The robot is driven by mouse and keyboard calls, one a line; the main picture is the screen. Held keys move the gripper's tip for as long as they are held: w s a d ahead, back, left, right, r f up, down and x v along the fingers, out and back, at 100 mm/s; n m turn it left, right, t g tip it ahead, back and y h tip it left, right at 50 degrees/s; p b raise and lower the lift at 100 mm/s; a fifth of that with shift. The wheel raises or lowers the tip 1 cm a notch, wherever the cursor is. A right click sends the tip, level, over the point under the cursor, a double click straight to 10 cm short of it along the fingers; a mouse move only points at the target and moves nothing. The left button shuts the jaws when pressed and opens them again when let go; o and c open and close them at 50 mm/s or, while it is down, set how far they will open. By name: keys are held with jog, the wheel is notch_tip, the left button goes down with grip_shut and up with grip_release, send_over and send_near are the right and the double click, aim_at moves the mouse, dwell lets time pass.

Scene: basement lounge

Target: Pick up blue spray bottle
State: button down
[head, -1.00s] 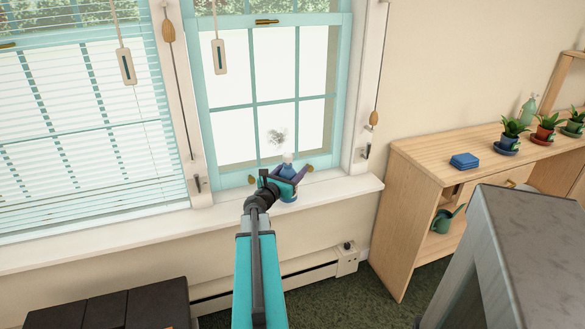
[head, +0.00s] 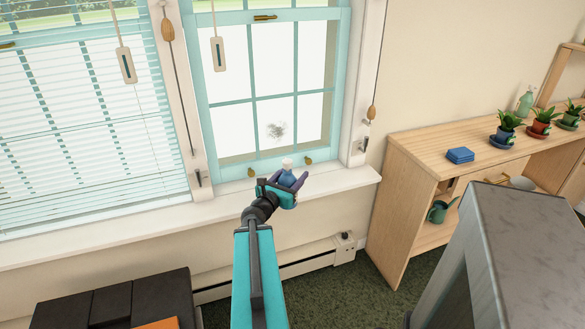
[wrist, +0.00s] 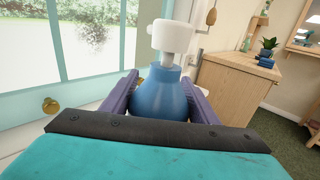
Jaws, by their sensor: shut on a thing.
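The blue spray bottle (head: 287,178) has a rounded blue body and a white spray head. My gripper (head: 288,183) is shut on it, with a purple finger on each side of its body. In the wrist view the blue spray bottle (wrist: 160,92) stands upright between the fingers of my gripper (wrist: 160,98), and its lower part is hidden behind my gripper. In the head view it shows in front of the window, over the sill; whether its base touches the sill cannot be seen.
The white window sill (head: 330,182) is otherwise clear. A dark smudge (head: 276,130) marks the window pane. To the right, a wooden shelf unit (head: 430,155) holds blue coasters (head: 460,155), potted plants and a green watering can (head: 440,210). A grey metal-like block (head: 530,240) stands at the right front.

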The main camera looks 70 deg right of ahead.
aim_at(287, 179)
jog(key=shift+s+a+r+p, duration=0.25)
jog(key=shift+a+p, duration=0.2)
jog(key=shift+p, duration=1.5)
jog(key=shift+a+p, duration=0.2)
jog(key=shift+p, duration=0.6)
jog(key=shift+a+p, duration=0.1)
jog(key=shift+p, duration=0.2)
jog(key=shift+s+a+f+p, duration=0.15)
jog(key=shift+a+p, duration=0.25)
jog(key=shift+p, duration=0.55)
